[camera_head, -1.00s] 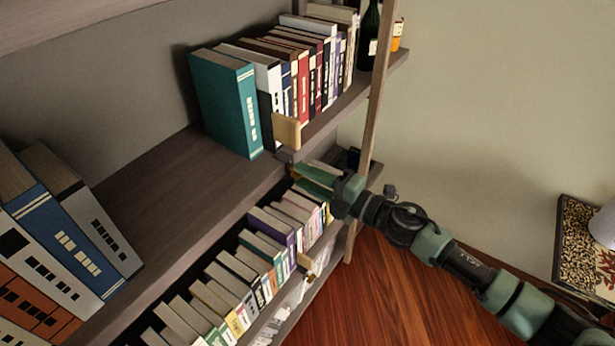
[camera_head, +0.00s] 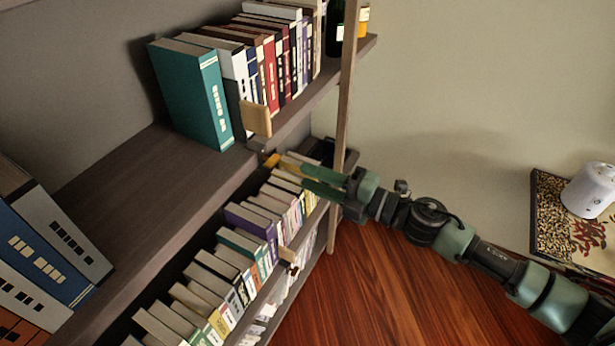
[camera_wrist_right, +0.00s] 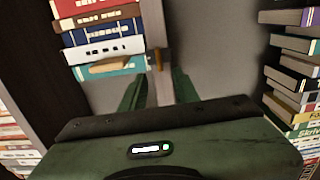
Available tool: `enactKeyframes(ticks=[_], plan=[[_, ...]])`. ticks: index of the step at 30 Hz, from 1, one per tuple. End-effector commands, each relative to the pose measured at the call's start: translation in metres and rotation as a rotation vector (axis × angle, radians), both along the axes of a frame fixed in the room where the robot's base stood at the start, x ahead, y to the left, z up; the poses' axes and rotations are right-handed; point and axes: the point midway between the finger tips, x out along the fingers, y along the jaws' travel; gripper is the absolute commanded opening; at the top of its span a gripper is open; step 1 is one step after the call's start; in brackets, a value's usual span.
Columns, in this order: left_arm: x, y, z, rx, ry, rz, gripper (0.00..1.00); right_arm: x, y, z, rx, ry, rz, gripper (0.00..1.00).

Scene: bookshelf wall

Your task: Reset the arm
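My right arm comes in from the lower right in the head view. Its green right gripper (camera_head: 318,181) is beside the right end of the lower book row (camera_head: 238,256), near the shelf's upright post (camera_head: 346,90). In the right wrist view the two green fingers (camera_wrist_right: 158,95) stand apart with no object held between them; a shelf post shows behind the gap. Whether the fingers touch the shelf or books cannot be told. My left gripper is not in view.
A teal book (camera_head: 195,95) and several others stand on the upper shelf (camera_head: 150,165) behind a tan bookend (camera_head: 256,118). Large books (camera_head: 45,240) lean at the left. A white rounded object (camera_head: 590,190) sits on a patterned surface at right. The wooden floor (camera_head: 375,290) below is clear.

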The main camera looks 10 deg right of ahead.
Motion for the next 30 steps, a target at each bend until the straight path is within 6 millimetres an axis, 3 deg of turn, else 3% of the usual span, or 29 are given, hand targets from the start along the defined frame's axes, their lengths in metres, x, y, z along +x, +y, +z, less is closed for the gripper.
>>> enactKeyframes(ticks=[10,14,17,22,26,30], plan=[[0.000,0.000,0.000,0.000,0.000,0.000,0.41,0.001,0.000,-0.001,0.001,0.003,-0.002,0.31],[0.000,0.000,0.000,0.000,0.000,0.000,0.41,0.014,-0.011,-0.022,0.036,0.067,-0.063,0.31],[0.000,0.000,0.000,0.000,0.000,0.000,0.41,0.036,-0.035,-0.065,0.102,0.189,-0.186,0.31],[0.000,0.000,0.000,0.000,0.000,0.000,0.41,0.050,-0.093,-0.179,0.232,0.471,-0.461,0.31],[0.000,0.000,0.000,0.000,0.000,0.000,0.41,0.028,-0.130,-0.269,0.311,0.676,-0.656,0.31],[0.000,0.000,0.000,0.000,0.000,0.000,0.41,-0.020,-0.161,-0.361,0.376,0.885,-0.851,0.31]])
